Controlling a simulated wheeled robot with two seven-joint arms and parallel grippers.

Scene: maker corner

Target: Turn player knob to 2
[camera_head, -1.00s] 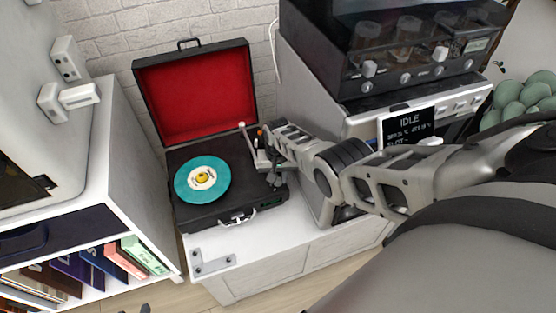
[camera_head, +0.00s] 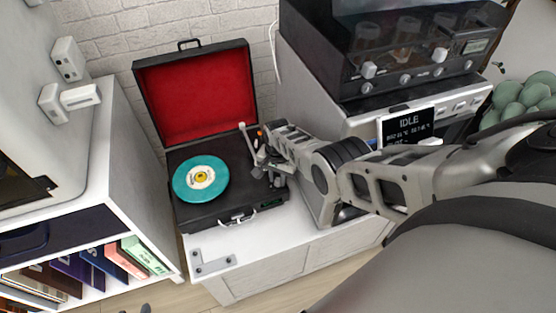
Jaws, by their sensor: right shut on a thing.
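The record player (camera_head: 215,212) is an open black case with a red-lined lid (camera_head: 197,95), standing on a white cabinet. A teal record (camera_head: 188,190) with a pale label lies on its platter, and a light tonearm (camera_head: 247,138) stands at the platter's right. My right gripper (camera_head: 271,177) reaches in from the right and is down at the right side of the player's deck, shut on the player knob. The fingers and wrist hide the knob, so its pointer and the numbers cannot be read. My left gripper is not recognisable in view.
A dark machine with knobs (camera_head: 400,45) stands on a pale unit at the right, with a small screen reading IDLE (camera_head: 408,126) below it. Green round objects (camera_head: 530,95) are at the far right. A white shelf with books (camera_head: 75,270) is at the left.

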